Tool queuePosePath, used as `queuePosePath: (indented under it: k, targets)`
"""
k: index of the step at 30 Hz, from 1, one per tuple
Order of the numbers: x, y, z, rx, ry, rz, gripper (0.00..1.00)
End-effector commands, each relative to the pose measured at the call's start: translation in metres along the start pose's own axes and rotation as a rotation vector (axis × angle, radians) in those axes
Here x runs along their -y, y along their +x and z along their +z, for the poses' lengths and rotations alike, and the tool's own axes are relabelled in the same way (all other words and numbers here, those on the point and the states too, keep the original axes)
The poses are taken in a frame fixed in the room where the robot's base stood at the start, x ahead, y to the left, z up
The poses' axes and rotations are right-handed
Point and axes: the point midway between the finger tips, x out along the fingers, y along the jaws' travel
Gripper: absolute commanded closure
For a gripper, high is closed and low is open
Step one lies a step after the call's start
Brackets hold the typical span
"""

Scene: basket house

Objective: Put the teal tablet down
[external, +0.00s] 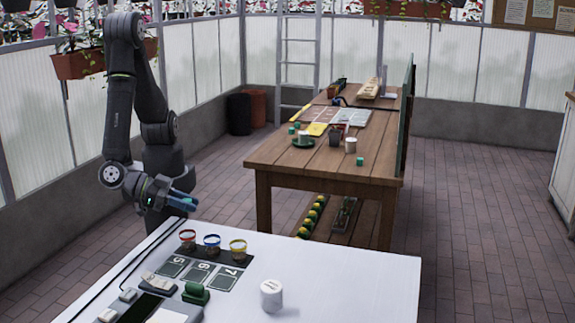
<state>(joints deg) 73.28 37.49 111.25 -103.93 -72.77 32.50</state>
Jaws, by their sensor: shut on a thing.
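My gripper (180,200) hangs above the far left corner of the white table, pointing right. It is shut on a small teal-blue piece, which I take to be the teal tablet (184,204). The tablet is small and partly hidden by the fingers, so its outline is not clear. It is held in the air, apart from the table top as far as I can tell.
The white table (340,285) holds three colour-rimmed cups (211,243), numbered dark pads (197,268), a green block (195,293), a white cup (271,296) and devices. Its right side is clear. A wooden table (270,155) behind carries small teal cubes (360,161).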

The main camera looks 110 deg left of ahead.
Motion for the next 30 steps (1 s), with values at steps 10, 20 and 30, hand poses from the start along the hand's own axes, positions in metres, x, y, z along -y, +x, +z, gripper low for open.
queuePosePath:
  k: [10, 20, 30]
  targets:
    - [-0.035, -0.114, 0.046, 0.007, 0.087, 0.209, 0.98]
    - [-0.038, -0.171, 0.070, 0.012, 0.132, 0.308, 0.98]
    - [-0.055, -0.110, 0.084, 0.011, 0.137, 0.307, 0.98]
